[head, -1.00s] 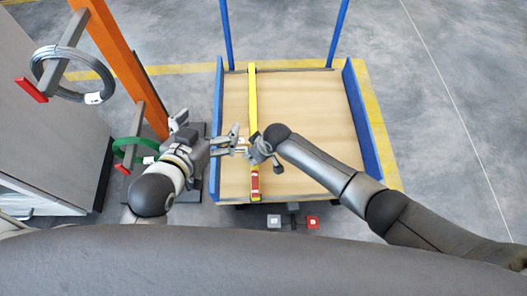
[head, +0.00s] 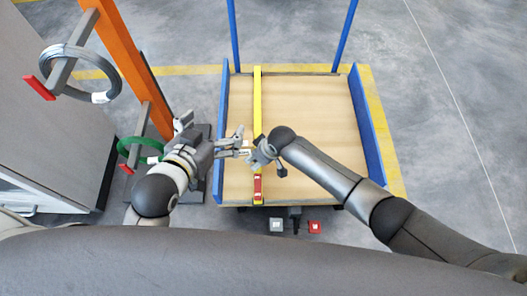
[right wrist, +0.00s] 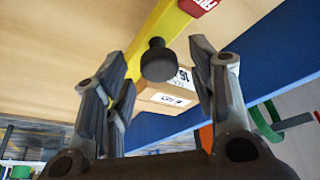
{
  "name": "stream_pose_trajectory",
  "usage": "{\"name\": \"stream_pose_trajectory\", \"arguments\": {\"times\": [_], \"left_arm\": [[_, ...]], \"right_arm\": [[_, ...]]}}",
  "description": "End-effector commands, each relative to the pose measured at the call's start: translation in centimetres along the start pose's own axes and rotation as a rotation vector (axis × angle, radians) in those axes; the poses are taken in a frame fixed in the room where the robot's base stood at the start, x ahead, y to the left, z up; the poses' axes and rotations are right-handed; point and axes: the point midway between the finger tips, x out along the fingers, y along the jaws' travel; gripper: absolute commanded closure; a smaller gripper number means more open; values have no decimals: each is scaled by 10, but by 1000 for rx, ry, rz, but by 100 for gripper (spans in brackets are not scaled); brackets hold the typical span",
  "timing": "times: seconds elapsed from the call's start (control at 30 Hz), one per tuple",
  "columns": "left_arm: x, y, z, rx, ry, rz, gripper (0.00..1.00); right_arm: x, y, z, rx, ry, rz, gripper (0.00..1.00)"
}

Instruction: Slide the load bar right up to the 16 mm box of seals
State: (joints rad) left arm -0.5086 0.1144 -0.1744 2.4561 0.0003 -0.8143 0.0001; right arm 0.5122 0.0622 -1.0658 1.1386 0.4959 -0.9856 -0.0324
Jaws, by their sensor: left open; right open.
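The load bar (head: 257,105) is a yellow bar with a red end, lying lengthwise across a wooden deck near its left side. In the right wrist view the bar (right wrist: 161,35) has a red label and a dark round knob (right wrist: 158,62). The box of seals (right wrist: 165,98), brown with a white label and a partly hidden "16", sits beside the bar on the blue-wall side; I cannot tell whether they touch. My right gripper (head: 262,153) is open at the bar, its fingers (right wrist: 160,85) either side of the knob. My left gripper (head: 241,143) is open just left of the bar, partly hiding the box area.
The deck (head: 310,110) has blue side walls (head: 370,125) and is clear right of the bar. An orange post (head: 127,60) at the left carries a grey coil (head: 70,92) and a green coil (head: 128,150). A grey cabinet (head: 45,110) stands far left.

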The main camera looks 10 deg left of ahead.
Motion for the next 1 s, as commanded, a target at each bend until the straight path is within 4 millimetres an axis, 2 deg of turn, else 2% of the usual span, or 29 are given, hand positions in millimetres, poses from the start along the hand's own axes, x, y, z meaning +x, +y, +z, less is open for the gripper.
{"name": "stream_pose_trajectory", "arguments": {"times": [0.17,0.7,1.0], "left_arm": [[0,0,0,0,-2,1,0],[0,1,1,-1,-3,1,0],[0,1,1,-1,-3,1,0]], "right_arm": [[-19,0,0,-1,2,0,48],[-98,0,0,-1,2,0,48],[-114,-1,0,0,0,-1,48]]}}
